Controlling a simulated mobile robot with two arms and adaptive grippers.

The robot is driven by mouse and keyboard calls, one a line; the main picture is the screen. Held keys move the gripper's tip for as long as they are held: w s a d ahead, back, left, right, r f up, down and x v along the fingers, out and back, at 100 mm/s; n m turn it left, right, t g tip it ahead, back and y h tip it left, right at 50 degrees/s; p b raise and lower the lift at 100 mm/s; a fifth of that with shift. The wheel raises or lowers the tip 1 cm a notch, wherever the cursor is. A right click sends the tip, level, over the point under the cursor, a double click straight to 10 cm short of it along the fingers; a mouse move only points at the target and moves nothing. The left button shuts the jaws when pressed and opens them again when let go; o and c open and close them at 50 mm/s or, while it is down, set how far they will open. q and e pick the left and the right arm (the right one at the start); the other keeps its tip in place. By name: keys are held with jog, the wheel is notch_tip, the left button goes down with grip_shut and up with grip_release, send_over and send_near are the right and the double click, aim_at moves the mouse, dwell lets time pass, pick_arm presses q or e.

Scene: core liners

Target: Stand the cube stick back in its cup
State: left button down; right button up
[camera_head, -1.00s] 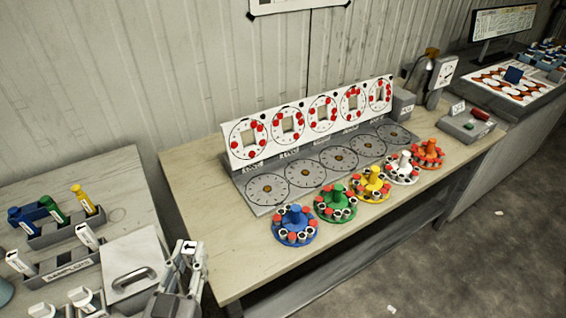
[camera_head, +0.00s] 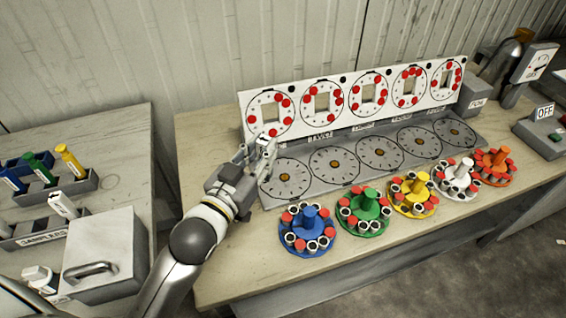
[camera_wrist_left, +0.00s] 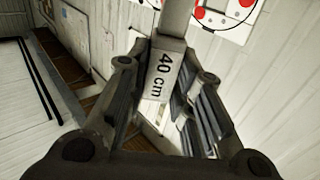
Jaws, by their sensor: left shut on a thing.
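My left gripper (camera_head: 252,156) is shut on a pale squared stick (camera_wrist_left: 165,72) marked "40 cm". In the left wrist view the stick runs up between the fingers and out of the top edge. In the head view only a small white part of the stick (camera_head: 267,142) shows at the fingertips, in front of the left end of the white dial panel. The gripper hides its lower part, and I cannot see a cube on it. I cannot make out a cup for it in either view. My right gripper is not in view.
A grey board (camera_head: 310,198) with round dials lies before the upright white panel (camera_head: 296,98). Several coloured carousels, the nearest the blue one (camera_head: 308,243), stand along the table front. A grey lidded box (camera_head: 105,252) and a sampler rack (camera_head: 88,184) are at left.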

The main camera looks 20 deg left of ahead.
pick_arm(q)
jog(key=w+f, duration=0.3)
jog(key=w+d+f, duration=0.1)
jog(key=w+f, duration=0.6)
jog(key=f, duration=0.1)
jog(key=shift+w+d+f+p, duration=0.15)
jog(key=shift+d+f+p, duration=0.05)
jog(key=shift+d+p, duration=0.15)
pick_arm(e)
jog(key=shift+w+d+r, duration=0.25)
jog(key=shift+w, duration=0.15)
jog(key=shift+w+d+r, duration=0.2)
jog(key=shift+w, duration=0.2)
pick_arm(q)
jog(key=shift+f, duration=0.1)
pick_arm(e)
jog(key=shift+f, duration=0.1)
pick_arm(q)
jog(key=c, duration=1.4)
grip_release()
jog(key=shift+o, duration=0.7)
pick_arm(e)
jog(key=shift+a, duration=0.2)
